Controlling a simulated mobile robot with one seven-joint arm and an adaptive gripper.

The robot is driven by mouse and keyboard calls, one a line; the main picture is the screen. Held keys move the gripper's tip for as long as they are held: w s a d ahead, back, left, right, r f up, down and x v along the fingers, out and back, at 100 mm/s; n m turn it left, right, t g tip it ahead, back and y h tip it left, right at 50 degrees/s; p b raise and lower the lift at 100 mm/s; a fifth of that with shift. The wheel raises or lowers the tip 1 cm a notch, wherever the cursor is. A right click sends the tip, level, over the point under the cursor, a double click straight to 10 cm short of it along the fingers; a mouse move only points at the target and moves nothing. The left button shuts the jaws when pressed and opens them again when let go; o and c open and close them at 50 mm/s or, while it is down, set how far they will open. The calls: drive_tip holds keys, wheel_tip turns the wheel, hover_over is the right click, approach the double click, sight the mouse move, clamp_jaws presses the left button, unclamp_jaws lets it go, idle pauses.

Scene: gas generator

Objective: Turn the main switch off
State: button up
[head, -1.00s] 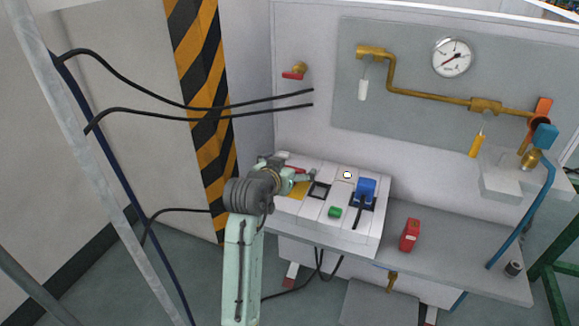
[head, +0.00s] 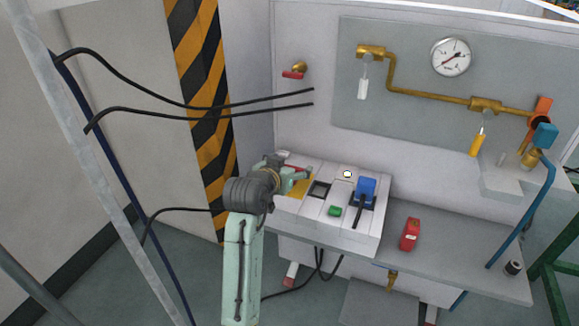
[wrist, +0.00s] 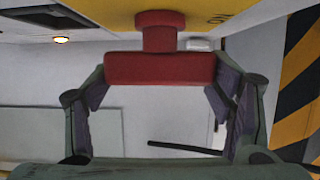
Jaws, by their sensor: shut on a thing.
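The main switch is a red T-shaped handle on a yellow plate (head: 300,188) at the left of the white control panel (head: 368,240). In the wrist view the red handle (wrist: 160,69) stands across the picture, its stem against the yellow plate, which bears short dark lettering. My gripper (wrist: 160,85) has one finger at each end of the crossbar and is shut on it. In the head view my gripper (head: 302,174) is at the panel's back left, and it covers most of the handle.
To the right on the panel are a lit round lamp (head: 347,174), a green button (head: 335,211) and a blue switch (head: 366,188) with a black lever. A red box (head: 410,234) stands on the grey bench. Brass pipes and a gauge (head: 451,57) are on the wall behind.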

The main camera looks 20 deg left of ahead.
drive_tip(key=c, duration=0.4)
drive_tip(key=shift+o, duration=0.2)
drive_tip(key=shift+d+n+y+p, duration=0.1)
drive_tip(key=shift+n+y+p, duration=0.2)
drive_tip(key=n+y+p, duration=0.1)
drive_tip(key=n+y, duration=0.1)
drive_tip(key=n+g+y+p, duration=0.1)
drive_tip(key=y+p, duration=0.1)
drive_tip(key=shift+d+r+n, duration=0.15)
drive_tip(key=shift+n, duration=0.25)
drive_tip(key=n+g+y+p, duration=0.1)
drive_tip(key=n+y, duration=0.1)
drive_tip(key=y, duration=0.1)
drive_tip(key=shift+p, duration=0.35)
drive_tip(key=shift+n+g+y+p, duration=0.35)
drive_tip(key=shift+n+g+y, duration=1.1)
drive_tip(key=shift+n, duration=0.45)
drive_tip(key=shift+a, duration=0.2)
drive_tip(key=o, duration=1.7)
drive_tip(key=shift+y, duration=0.25)
